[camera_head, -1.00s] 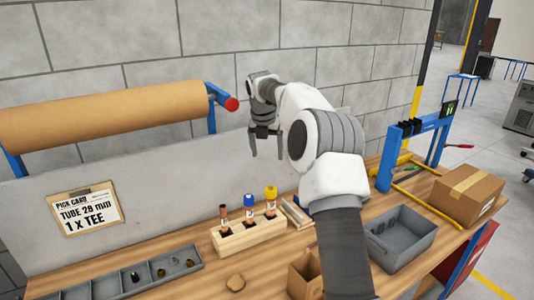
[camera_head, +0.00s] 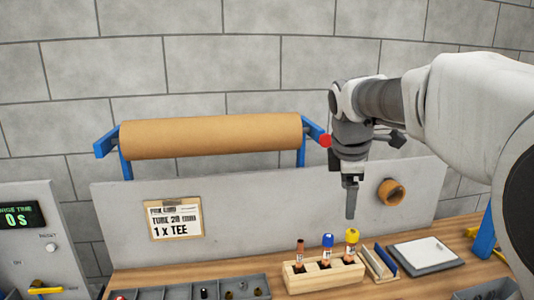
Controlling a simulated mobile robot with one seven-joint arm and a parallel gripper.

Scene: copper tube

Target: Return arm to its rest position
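My arm comes in from the right edge, its white upper part large in the picture. My gripper (camera_head: 350,215) hangs pointing down in front of the grey back panel (camera_head: 270,215), above the wooden block with coloured-top items. I see the fingers nearly edge-on as one narrow dark shape, so the gap between them does not show. Nothing can be seen held at the fingertips.
The wooden block (camera_head: 322,278) holds several items. A grey compartment tray (camera_head: 258,279), a clipboard (camera_head: 423,256) and a grey bin (camera_head: 490,291) are on the bench. A paper roll (camera_head: 210,137), pick card (camera_head: 176,219) and brown ring (camera_head: 391,192) are behind. A display box (camera_head: 40,240) stands left.

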